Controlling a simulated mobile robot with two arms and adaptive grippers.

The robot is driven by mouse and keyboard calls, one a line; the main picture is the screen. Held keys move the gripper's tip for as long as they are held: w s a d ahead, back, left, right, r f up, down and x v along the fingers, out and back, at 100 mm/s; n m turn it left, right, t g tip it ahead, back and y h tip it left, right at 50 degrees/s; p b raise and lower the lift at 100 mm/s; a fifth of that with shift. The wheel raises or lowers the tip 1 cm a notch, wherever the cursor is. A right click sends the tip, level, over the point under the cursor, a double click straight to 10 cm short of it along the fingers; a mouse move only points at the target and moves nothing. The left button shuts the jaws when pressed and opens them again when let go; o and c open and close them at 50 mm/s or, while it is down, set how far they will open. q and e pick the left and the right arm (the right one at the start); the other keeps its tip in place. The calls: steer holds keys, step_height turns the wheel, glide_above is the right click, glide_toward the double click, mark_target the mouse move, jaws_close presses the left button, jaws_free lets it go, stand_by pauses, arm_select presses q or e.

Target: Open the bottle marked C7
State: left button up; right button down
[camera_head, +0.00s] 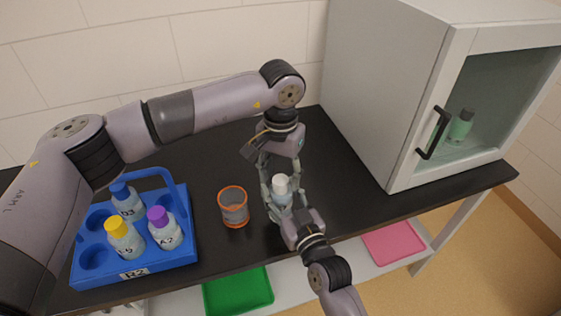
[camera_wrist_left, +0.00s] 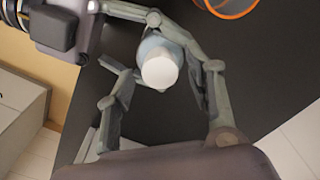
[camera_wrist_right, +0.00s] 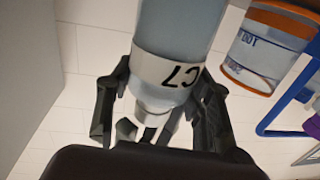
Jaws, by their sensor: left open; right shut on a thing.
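The bottle marked C7 (camera_head: 283,199) is pale blue with a white cap (camera_head: 281,184) and stands roughly upright at the middle of the black worktop. Its C7 label (camera_wrist_right: 172,74) shows upside down in the right wrist view. My right gripper (camera_head: 284,208) is shut on the bottle's body from the front right. My left gripper (camera_head: 279,175) points down from above, open, with its fingers on either side of the cap. In the left wrist view the white cap (camera_wrist_left: 160,73) lies between the spread left fingers, with no clear contact.
A clear cup with an orange rim (camera_head: 233,207) stands just left of the bottle. A blue rack (camera_head: 150,264) marked R2 holds blue-, yellow- and purple-capped bottles. A cabinet (camera_head: 375,90) with a glass door stands right. Green (camera_head: 238,291) and pink (camera_head: 393,242) trays lie below.

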arm_select(q)
steer(key=shift+f, duration=0.35)
steer(key=shift+c, duration=0.5)
